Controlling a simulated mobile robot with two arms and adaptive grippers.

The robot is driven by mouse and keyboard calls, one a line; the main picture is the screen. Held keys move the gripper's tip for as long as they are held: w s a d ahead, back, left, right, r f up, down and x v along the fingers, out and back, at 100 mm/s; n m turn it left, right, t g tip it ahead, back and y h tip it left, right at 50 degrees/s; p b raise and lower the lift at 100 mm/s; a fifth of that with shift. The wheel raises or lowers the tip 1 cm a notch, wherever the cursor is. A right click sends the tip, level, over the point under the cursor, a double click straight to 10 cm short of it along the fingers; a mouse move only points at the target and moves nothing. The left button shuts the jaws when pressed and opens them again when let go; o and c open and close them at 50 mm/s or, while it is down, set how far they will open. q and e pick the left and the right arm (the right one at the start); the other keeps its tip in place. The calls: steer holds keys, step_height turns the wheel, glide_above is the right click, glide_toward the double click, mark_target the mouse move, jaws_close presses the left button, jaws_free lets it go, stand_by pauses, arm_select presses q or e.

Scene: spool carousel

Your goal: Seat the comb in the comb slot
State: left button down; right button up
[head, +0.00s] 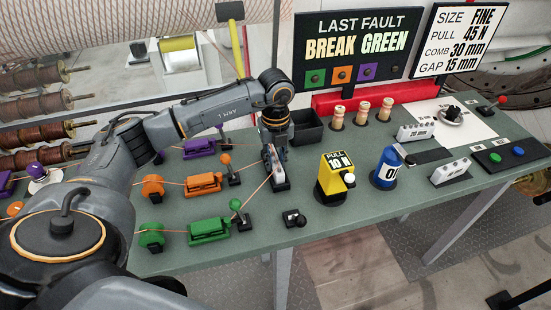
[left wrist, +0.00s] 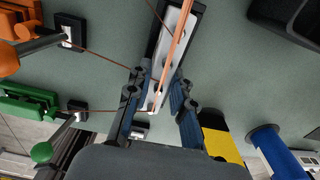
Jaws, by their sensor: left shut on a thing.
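My left gripper (head: 273,158) points down over the middle of the table. It is shut on a white comb (left wrist: 168,62), whose near end lies between the blue-grey fingers (left wrist: 157,103) in the left wrist view. A dark slot holder (head: 281,187) is directly below the comb. It also shows along both sides of the comb in the left wrist view (left wrist: 190,28). The comb lines up with the holder, but I cannot tell whether it is fully down. An orange strand (left wrist: 181,38) runs along the comb. My right gripper is not in view.
Orange (head: 204,182), green (head: 209,230) and purple (head: 199,147) clamps stand left of the holder. A yellow PULL 10 N block (head: 335,175) and a blue cylinder (head: 387,168) stand right. A 20 mm comb (head: 416,133) and another white comb (head: 450,172) lie farther right.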

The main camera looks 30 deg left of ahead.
mark_target(276, 158)
arm_select(q)
steer(key=c, duration=1.6)
jaws_free()
steer(key=shift+f, duration=0.1)
steer(key=o, duration=0.4)
steer(key=shift+o, duration=0.2)
steer(key=shift+r, duration=0.3)
step_height(276, 158, up, 12)
steer(key=b, duration=0.3)
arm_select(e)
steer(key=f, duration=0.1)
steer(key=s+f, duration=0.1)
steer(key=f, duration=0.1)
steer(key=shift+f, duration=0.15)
arm_select(q)
steer(key=shift+f, duration=0.15)
